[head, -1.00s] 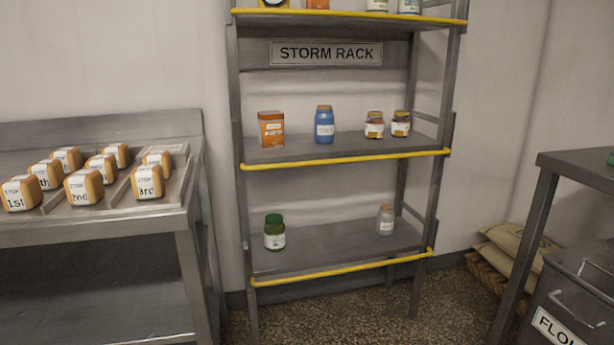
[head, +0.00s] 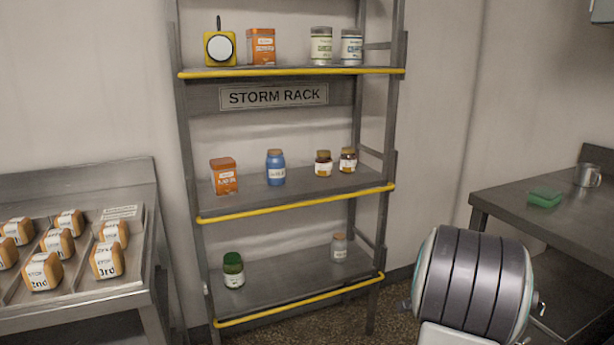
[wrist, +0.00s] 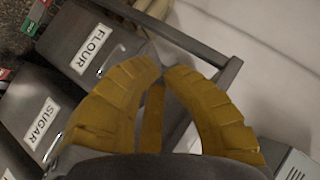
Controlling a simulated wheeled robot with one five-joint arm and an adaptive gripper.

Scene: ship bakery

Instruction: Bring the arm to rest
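My gripper (wrist: 162,68) shows in the wrist view with two curved yellow fingers. Their tips come together with almost no gap, and I see nothing held between them. Behind the fingers are the dark bin fronts and a metal frame. In the head view, a rounded grey and black part of my arm (head: 475,285) stands at the lower right, in front of the floor and bench. My gripper itself is not visible in the head view.
The storm rack (head: 290,180) holds jars and tins on its shelves. A tray (head: 130,275) of labelled loaves is on the left bench. The right bench (head: 510,195) carries a green sponge (head: 545,197) and a metal mug (head: 587,175). Flour (wrist: 91,50) and sugar (wrist: 39,122) bins show below my gripper.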

